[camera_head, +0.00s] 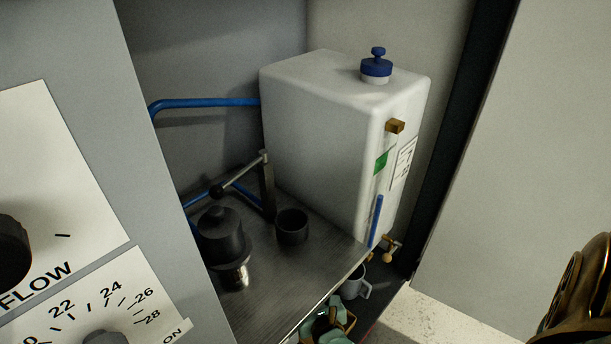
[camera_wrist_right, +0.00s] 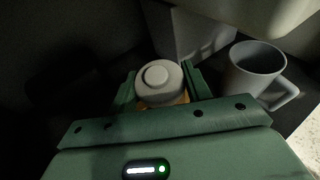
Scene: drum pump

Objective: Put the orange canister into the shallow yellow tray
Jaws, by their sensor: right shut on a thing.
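The orange canister shows in the right wrist view as a pale round cap (camera_wrist_right: 160,78) above a strip of orange body. My right gripper (camera_wrist_right: 161,91) is shut on it, with a green finger on either side. In the head view my right gripper (camera_head: 328,322) is at the bottom edge, below the front edge of the metal shelf, with an orange-brown patch between its green parts. The canister's lower body is hidden by the gripper. The shallow yellow tray is not seen in either view. My left gripper is not in view.
A grey mug (camera_head: 355,283) stands right of my right gripper, close to it in the wrist view (camera_wrist_right: 256,72). The metal shelf (camera_head: 290,285) above holds a large white tank (camera_head: 315,140), a dark cup (camera_head: 292,227) and a black-topped pump (camera_head: 221,235). A cabinet panel borders the left.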

